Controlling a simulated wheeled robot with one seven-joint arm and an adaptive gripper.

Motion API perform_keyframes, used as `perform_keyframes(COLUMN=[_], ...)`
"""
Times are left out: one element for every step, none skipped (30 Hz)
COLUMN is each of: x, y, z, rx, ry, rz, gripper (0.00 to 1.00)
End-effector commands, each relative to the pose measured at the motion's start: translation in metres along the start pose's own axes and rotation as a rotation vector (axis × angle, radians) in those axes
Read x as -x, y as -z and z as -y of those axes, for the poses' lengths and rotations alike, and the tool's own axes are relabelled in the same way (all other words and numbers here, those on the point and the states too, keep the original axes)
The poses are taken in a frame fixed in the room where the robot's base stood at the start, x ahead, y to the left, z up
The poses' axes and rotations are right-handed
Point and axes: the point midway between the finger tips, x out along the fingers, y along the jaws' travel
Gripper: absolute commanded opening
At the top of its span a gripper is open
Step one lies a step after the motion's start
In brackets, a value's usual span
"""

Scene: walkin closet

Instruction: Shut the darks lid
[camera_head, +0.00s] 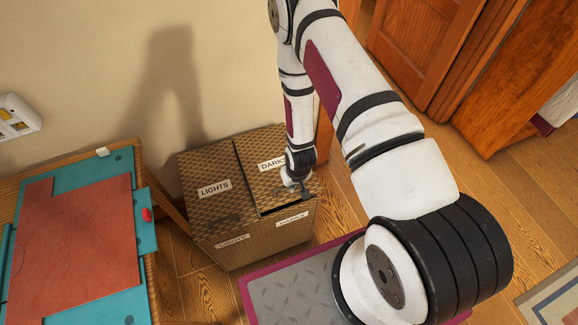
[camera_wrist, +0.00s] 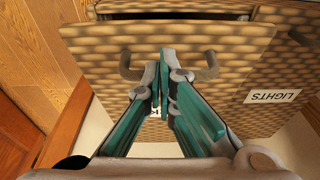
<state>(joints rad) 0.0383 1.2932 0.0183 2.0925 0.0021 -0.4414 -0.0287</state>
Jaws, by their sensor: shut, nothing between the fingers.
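The woven brown hamper (camera_head: 266,235) stands against the wall with two lids. The DARKS lid (camera_head: 252,152) is on the right and nearly flat, with a narrow dark gap under its front edge. In the wrist view the DARKS lid (camera_wrist: 100,40) fills the middle, with the gap along its upper edge. A grey handle (camera_wrist: 208,68) on it shows either side of my fingers; its middle is hidden. My gripper (camera_head: 303,195) is over the front part of this lid. In the wrist view my gripper (camera_wrist: 160,55) is shut and empty at the handle; contact is unclear.
The LIGHTS lid (camera_head: 206,203) beside it lies flat. A table with a teal and red top (camera_head: 75,235) stands at the left. The wall is close behind the hamper. Wooden doors (camera_head: 425,45) stand at the back right, with open floor before them.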

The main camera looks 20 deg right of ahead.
Motion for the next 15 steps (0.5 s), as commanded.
perform_keyframes(x=[-0.012, -0.017, -0.023, -0.027, -0.031, -0.035, -0.038, -0.041, -0.044, -0.046, -0.048, -0.049, -0.050, -0.051, -0.051], y=[-0.006, -0.009, -0.012, -0.014, -0.016, -0.018, -0.020, -0.021, -0.022, -0.023, -0.024, -0.024, -0.025, -0.025, -0.025], z=[0.000, 0.000, -0.001, -0.001, -0.001, -0.001, -0.001, -0.001, -0.001, -0.001, -0.001, -0.001, -0.001, -0.001, -0.001], rx=[0.000, 0.000, 0.000, 0.000, 0.000, 0.000, 0.000, 0.000, 0.000, 0.000, 0.000, 0.000, 0.000, 0.000, 0.000], ry=[0.000, 0.000, 0.000, 0.000, 0.000, 0.000, 0.000, 0.000, 0.000, 0.000, 0.000, 0.000, 0.000, 0.000, 0.000], rz=[0.003, 0.003, 0.001, 0.002, 0.002, 0.002, 0.001, 0.000, -0.001, 0.000, 0.000, 0.000, -0.001, -0.001, -0.001], gripper=[0.00, 0.00, 0.00, 0.00, 0.00, 0.00, 0.00, 0.00, 0.00, 0.00, 0.00, 0.00, 0.00, 0.00, 0.00])
